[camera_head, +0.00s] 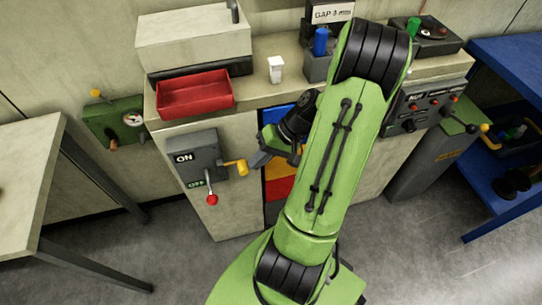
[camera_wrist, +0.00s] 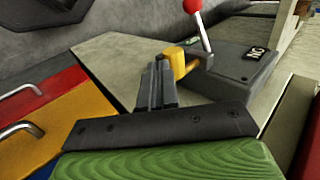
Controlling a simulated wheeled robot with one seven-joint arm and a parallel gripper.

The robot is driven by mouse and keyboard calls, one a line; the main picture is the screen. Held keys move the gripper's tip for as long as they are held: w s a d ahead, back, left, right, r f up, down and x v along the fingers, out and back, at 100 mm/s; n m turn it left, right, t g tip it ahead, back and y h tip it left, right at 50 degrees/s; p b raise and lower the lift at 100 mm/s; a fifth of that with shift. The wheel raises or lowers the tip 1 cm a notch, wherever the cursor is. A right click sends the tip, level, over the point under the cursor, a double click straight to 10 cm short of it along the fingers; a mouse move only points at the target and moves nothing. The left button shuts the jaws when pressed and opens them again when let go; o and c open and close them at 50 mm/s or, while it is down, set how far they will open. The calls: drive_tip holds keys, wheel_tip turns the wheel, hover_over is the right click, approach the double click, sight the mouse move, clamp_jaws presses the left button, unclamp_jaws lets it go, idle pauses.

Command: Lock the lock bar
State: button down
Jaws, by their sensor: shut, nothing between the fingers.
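A grey switch box (camera_head: 204,158) marked ON at the top and OFF at the bottom is on the front of the cabinet. Its lever with a red ball (camera_head: 212,199) points down by the OFF label. A yellow piece (camera_head: 237,168), which looks like the lock bar's handle, sticks out at the box's right side. It also shows in the wrist view (camera_wrist: 176,62), where the box (camera_wrist: 238,72) lies to its right. My gripper (camera_head: 256,163) is shut and empty. Its fingertips (camera_wrist: 160,68) are right beside the yellow piece; I cannot tell whether they touch it.
Coloured drawers (camera_head: 279,165) in blue, red and yellow are right of the box, partly behind my arm. A red tray (camera_head: 195,94) and a white cup (camera_head: 275,69) stand on the counter above. A table (camera_head: 28,180) stands at the left. The floor between is clear.

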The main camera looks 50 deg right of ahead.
sight(243, 166)
drive_tip(key=shift+w+a, duration=0.15)
drive_tip(key=w+a, duration=0.2)
drive_tip(key=a, duration=0.1)
idle(0.4)
drive_tip(key=shift+r, duration=0.1)
